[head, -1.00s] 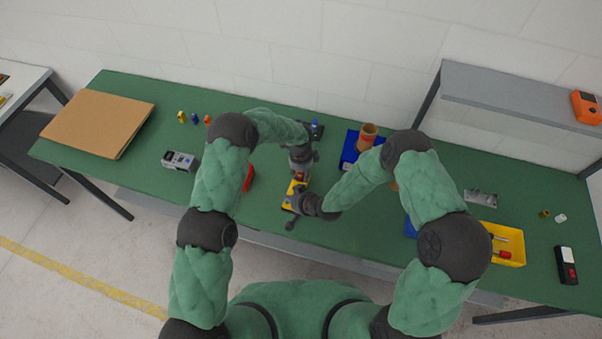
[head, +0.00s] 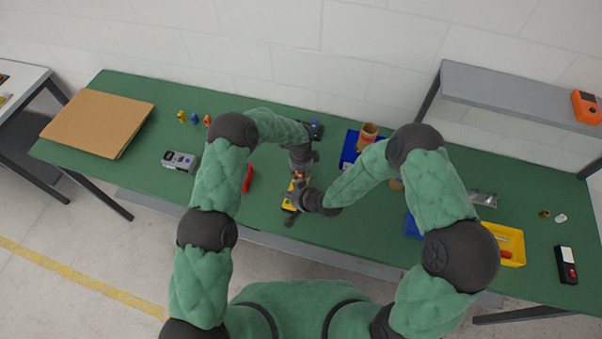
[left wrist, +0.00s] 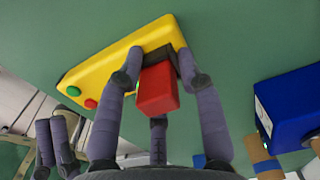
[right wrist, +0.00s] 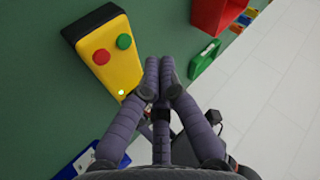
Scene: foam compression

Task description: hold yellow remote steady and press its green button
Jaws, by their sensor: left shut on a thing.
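The yellow remote (head: 290,204) is over the green table, in front of my body. In the left wrist view its yellow face (left wrist: 118,62) shows a green button (left wrist: 73,91) and a red button (left wrist: 90,104) at one end. My left gripper (left wrist: 158,58) is shut on the remote, fingers on either side of it by a red block. The right wrist view shows the green button (right wrist: 124,41), the red button (right wrist: 101,57) and a lit green lamp. My right gripper (right wrist: 160,62) is shut and empty, its fingertips together beside the button end, apart from the green button.
A blue bin (head: 350,150) with a brown cylinder (head: 367,133) stands to the right. A yellow tray (head: 513,252) lies farther right. A grey device (head: 179,161) and a cardboard piece (head: 98,124) are on the left. A red item (head: 247,179) lies near my left arm.

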